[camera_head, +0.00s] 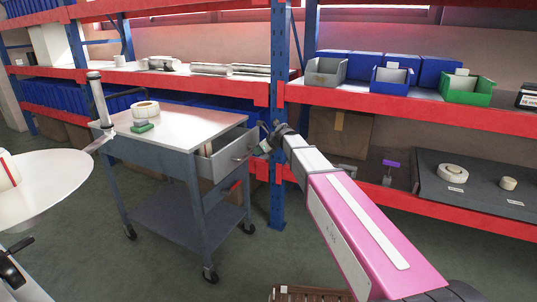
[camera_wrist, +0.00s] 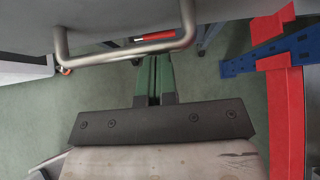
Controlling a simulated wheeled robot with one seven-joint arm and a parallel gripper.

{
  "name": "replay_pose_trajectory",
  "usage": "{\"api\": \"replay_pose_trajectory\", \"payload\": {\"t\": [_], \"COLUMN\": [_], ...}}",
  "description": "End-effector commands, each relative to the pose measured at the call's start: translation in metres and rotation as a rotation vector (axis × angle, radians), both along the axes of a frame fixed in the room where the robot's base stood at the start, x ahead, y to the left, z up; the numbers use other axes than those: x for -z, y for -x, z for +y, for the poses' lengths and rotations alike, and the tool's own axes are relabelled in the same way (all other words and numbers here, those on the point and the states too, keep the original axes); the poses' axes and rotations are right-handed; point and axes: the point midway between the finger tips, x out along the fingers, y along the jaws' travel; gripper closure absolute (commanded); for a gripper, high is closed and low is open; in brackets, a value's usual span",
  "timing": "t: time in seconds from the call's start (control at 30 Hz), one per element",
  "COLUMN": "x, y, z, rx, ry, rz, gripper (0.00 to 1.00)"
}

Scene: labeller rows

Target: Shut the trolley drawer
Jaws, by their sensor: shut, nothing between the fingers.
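The grey trolley (camera_head: 165,143) stands left of centre in the head view, with a white top. Its drawer (camera_head: 232,156) sticks out on the right side, partly open. In the wrist view the grey drawer front (camera_wrist: 200,12) fills the top, with a metal bar handle (camera_wrist: 125,52) across it. My gripper (camera_head: 262,147) is just right of the drawer front in the head view. In the wrist view its green fingers (camera_wrist: 154,62) are together and empty, with their tips close to the handle bar. I cannot tell whether they touch it.
A blue rack post (camera_head: 278,190) and red shelf beams (camera_head: 430,112) stand close behind and right of my gripper. A tape roll (camera_head: 145,108) and a green block (camera_head: 142,127) lie on the trolley top. A round white table (camera_head: 50,185) is at left.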

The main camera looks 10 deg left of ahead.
Motion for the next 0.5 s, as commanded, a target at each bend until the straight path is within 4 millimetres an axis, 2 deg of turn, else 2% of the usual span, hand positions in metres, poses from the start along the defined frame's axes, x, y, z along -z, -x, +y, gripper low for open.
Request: {"api": "replay_pose_trajectory", "payload": {"t": [0.03, 0.2, 0.5], "x": [0.0, 0.0, 0.0], "y": [-0.006, -0.015, -0.024], "z": [0.012, 0.037, 0.065], "rx": [-0.002, -0.003, -0.001], "ry": [0.0, 0.001, 0.0], "rz": [-0.001, 0.0, 0.001], "gripper": [1.0, 1.0, 1.0]}}
